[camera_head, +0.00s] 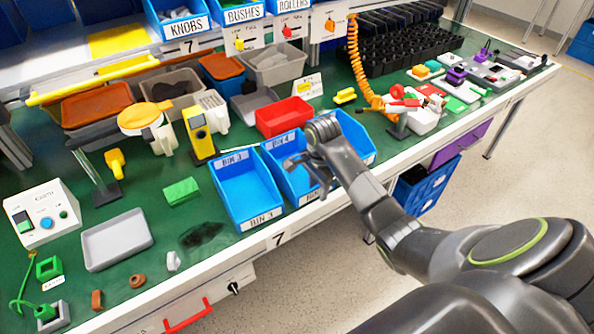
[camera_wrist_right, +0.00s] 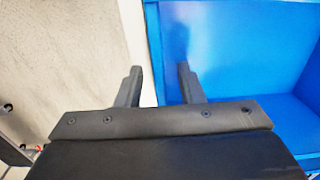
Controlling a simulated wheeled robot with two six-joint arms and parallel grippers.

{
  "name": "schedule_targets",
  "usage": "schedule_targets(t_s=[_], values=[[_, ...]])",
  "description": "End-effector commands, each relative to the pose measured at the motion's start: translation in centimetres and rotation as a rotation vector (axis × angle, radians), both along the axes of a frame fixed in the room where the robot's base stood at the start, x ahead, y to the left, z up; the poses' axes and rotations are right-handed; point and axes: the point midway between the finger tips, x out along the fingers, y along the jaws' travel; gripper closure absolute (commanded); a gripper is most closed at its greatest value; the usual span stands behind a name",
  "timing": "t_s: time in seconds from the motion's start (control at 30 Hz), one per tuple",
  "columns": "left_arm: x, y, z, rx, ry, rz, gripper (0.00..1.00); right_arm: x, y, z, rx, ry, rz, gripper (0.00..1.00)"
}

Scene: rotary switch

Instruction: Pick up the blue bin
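Several blue bins stand in a row at the front edge of the green bench. The bin labelled BIN 3 (camera_head: 243,188) is leftmost and looks empty. The bin labelled BIN 4 (camera_head: 283,171) is beside it, partly hidden by my right gripper (camera_head: 309,178). Another blue bin (camera_head: 357,137) is partly hidden behind my right arm. In the right wrist view, my right gripper (camera_wrist_right: 160,84) is open, with one finger over a blue bin (camera_wrist_right: 245,45) and the other outside it. The bin's edge runs between the fingers; I cannot tell whether they touch it. My left gripper is not in view.
A red bin (camera_head: 284,117) stands behind the blue bins. A yellow device (camera_head: 199,135) and a green block (camera_head: 181,191) are to the left. A grey tray (camera_head: 117,240) lies farther left. A blue crate (camera_head: 427,187) is under the bench. The floor at right is clear.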

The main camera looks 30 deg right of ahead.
Motion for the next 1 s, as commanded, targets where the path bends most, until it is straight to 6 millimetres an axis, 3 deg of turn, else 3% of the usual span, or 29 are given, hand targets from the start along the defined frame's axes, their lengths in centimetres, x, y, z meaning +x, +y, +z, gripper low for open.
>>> schedule_targets(t_s=[0.17, 0.43, 0.83, 1.0], values=[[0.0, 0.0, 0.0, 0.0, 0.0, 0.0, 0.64, 0.0, 0.0, 0.0, 0.0, 0.0, 0.0, 0.65], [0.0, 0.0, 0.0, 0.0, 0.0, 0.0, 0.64, 0.0, 0.0, 0.0, 0.0, 0.0, 0.0, 1.0], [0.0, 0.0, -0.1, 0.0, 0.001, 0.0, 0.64, 0.1, 0.0, 0.2, 0.0, -0.002, 0.001, 1.0], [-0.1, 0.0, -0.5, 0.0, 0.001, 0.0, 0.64, 0.2, 0.0, 2.3, -0.002, -0.007, 0.002, 1.0]])
